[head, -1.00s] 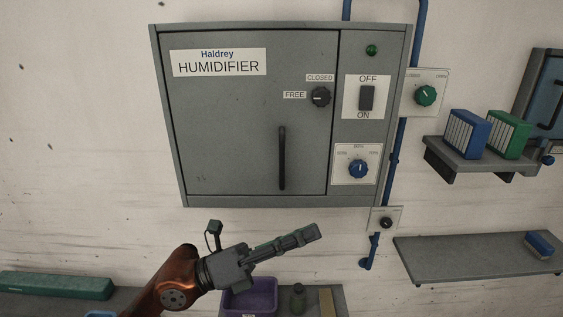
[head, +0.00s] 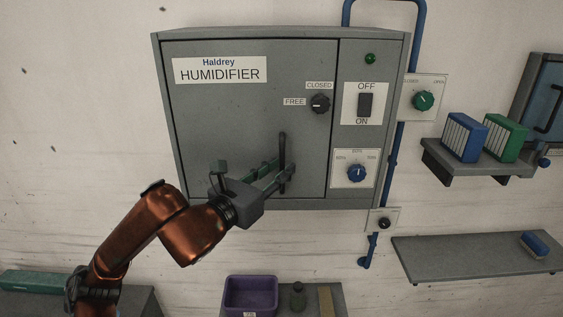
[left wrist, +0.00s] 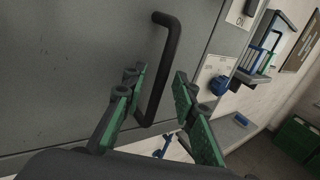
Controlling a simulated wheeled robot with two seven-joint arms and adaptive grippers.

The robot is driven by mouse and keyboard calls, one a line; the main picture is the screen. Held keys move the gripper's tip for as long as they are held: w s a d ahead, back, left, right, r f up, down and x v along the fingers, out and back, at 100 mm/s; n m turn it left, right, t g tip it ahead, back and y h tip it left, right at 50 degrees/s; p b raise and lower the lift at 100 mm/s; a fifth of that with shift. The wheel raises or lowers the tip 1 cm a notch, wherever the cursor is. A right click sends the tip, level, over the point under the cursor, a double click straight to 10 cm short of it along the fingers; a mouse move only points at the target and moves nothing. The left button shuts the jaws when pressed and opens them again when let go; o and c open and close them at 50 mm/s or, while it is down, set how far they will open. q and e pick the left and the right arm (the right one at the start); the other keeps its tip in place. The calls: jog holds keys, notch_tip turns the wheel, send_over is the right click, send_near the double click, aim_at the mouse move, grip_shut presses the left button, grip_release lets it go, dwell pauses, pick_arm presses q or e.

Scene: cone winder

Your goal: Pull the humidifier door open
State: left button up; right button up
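The grey humidifier door (head: 225,125) is shut in its wall cabinet in the head view. Its black vertical bar handle (head: 282,150) is near the door's right edge. A black latch knob (head: 320,104) sits above and right of the handle, between the labels FREE and CLOSED. My left gripper (head: 281,174) is at the lower half of the handle. In the left wrist view the green-padded fingers (left wrist: 158,88) are spread apart, with the handle (left wrist: 165,70) showing between and beyond them, closer to the left finger. My right gripper is not in view.
Right of the door are a black OFF/ON switch (head: 365,105), a blue dial (head: 357,173) and a green dial (head: 423,100). A shelf (head: 475,169) holds blue and green boxes. Below are a purple bin (head: 225,299) and a dark bottle (head: 297,296).

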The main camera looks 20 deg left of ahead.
pick_arm(q)
jog(key=shift+w+d, duration=0.25)
jog(key=shift+w, duration=0.45)
jog(key=shift+c, duration=0.4)
grip_shut()
